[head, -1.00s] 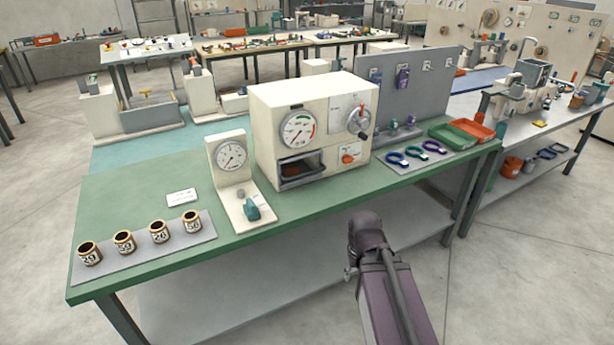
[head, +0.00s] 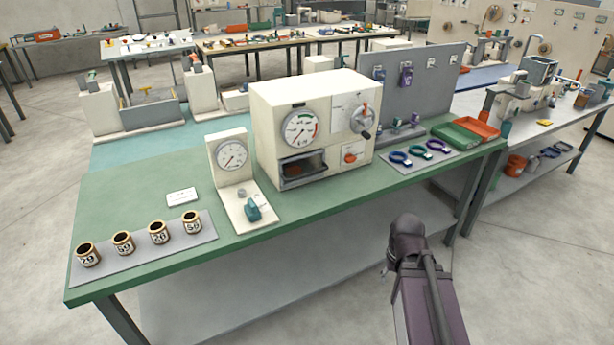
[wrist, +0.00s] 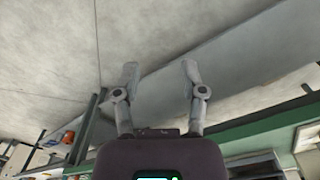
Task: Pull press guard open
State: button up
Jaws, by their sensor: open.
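The press (head: 311,125) is a cream box standing on the green bench, with a dial and a red-handled lever wheel on its front. A dark-framed opening, which looks like the press guard (head: 303,169), sits low on the front left, with something reddish-brown inside. I cannot tell how far the guard is open. My gripper (wrist: 161,72) shows in the wrist view with two grey fingers spread apart and nothing between them.
A gauge stand (head: 233,160) is left of the press. Several numbered cups stand on a grey mat (head: 205,228) at the left. Coloured rings, a green tray (head: 456,135) and an orange tray (head: 480,130) lie right. The bench's front strip before the press is clear.

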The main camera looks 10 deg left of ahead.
jog(key=shift+w, duration=0.1)
jog(key=m+t+y+b, duration=0.8)
jog(key=m+t+b, duration=0.25)
jog(key=t, duration=0.25)
send_near(305, 175)
jog(key=shift+s+d+m+p, duration=0.3)
jog(key=shift+s+d+m, duration=0.15)
jog(key=shift+s+d, duration=0.7)
jog(key=b+x, duration=0.1)
jog(key=x, duration=0.6)
jog(key=b+x, duration=0.1)
jog(key=x, duration=0.5)
jog(key=shift+w+a+r+b, duration=0.15)
jog(key=shift+w+a+b, duration=0.1)
jog(key=shift+a+b, duration=0.2)
